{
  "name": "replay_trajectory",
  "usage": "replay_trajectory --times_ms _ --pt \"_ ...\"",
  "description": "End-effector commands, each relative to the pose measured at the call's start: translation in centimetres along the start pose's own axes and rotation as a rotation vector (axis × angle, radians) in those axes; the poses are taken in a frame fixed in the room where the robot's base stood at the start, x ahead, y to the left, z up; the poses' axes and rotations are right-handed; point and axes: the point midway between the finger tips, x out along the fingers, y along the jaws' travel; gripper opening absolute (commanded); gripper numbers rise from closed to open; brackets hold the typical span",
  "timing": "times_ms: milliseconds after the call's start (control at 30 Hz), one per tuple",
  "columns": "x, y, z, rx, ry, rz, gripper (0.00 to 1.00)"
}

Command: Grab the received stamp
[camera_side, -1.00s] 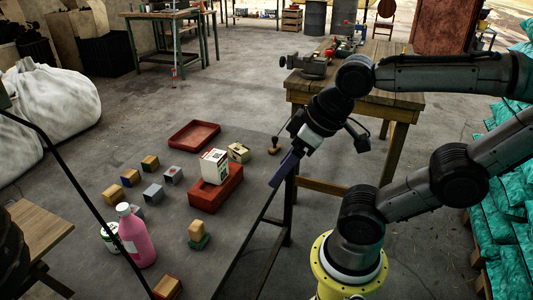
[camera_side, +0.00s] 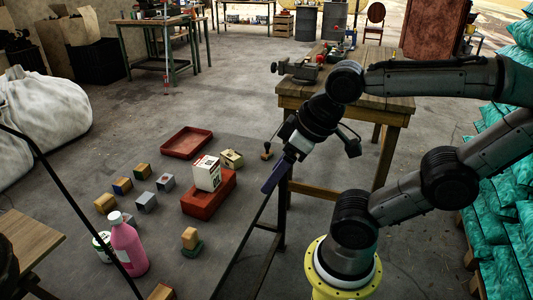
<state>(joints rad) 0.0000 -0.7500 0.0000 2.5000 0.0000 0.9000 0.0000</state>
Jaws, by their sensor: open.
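A small stamp-like object (camera_side: 267,154) with a thin dark upright handle and a brown base stands at the right of the work surface. No lettering is readable, so I cannot tell which is the received stamp. My gripper (camera_side: 270,186) has blue-purple fingers pointing down and left. It is open and empty, apart from the objects, just right of the red box and near the handled object.
A red box (camera_side: 207,204) carries a white carton (camera_side: 206,173). An empty red tray (camera_side: 187,142) lies behind it, and a tan block (camera_side: 231,159) beside it. A pink bottle (camera_side: 128,244) and a can (camera_side: 102,244) stand front left. A wooden workbench (camera_side: 330,92) is behind my arm.

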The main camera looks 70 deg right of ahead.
Motion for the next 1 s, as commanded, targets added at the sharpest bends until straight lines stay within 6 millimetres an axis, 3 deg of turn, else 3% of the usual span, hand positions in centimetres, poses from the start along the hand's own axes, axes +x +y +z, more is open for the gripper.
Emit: replay_trajectory --times_ms 67,167,600,667,800,1000 --pt "0.0 0.0 0.0 0.000 0.000 0.000 0.69" --pt "0.0 0.0 0.0 0.000 0.000 0.000 0.84" --pt "-0.2 0.1 -0.7 0.078 0.024 0.006 0.84" --pt "-1.2 0.4 -2.5 0.127 0.082 0.014 0.84" --pt "-2.8 1.7 -8.0 0.253 0.164 0.048 0.84" --pt "-2.8 4.8 -14.9 0.416 0.212 0.113 0.84"
